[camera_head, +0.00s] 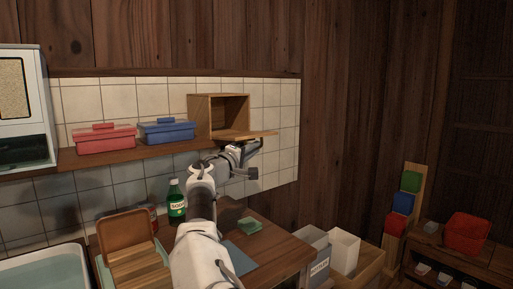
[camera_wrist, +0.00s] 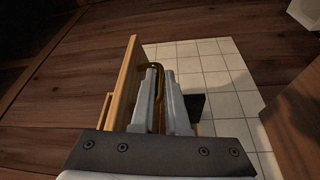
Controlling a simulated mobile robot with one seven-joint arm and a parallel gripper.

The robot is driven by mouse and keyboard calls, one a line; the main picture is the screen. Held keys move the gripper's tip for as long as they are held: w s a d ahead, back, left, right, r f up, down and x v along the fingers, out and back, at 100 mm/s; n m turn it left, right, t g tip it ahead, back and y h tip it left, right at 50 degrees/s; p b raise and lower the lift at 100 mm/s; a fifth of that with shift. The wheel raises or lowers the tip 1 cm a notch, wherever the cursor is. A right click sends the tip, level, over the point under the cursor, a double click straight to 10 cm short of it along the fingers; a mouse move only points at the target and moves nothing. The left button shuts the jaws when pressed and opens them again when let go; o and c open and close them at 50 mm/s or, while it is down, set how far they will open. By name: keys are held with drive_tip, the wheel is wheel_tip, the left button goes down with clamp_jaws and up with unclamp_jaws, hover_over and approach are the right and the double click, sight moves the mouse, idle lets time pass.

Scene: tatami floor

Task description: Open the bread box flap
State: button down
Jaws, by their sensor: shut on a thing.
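The wooden bread box (camera_head: 202,117) is fixed at the tiled wall, at the right end of the shelf. Its front stands open and the inside looks empty. The flap (camera_head: 250,136) is swung down and juts out about level from the box's lower edge. My gripper (camera_head: 256,146) is just under the flap's outer side. In the wrist view the flap (camera_wrist: 125,82) is seen edge-on, left of my fingers. My gripper (camera_wrist: 161,75) is shut on the curved brass handle (camera_wrist: 152,66) of the flap. The part of the handle between the fingers is hidden.
A red lidded box (camera_head: 104,141) and a blue one (camera_head: 167,133) stand on the shelf (camera_head: 120,155) left of the bread box. A green bottle (camera_head: 176,201) stands below on the counter. Pale bins (camera_head: 344,252) stand at the lower right. Space right of the flap is clear.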

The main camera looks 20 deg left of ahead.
drive_tip(key=shift+a+f, duration=0.25)
drive_tip(key=shift+a, duration=0.15)
drive_tip(key=c, duration=1.2)
unclamp_jaws()
drive_tip(key=shift+s+a, duration=0.1)
drive_tip(key=shift+s, duration=0.15)
drive_tip(key=s+a+f+b, duration=0.1)
drive_tip(key=s, duration=1.5)
drive_tip(key=shift+s+a+f, duration=0.25)
drive_tip(key=shift+a, duration=0.15)
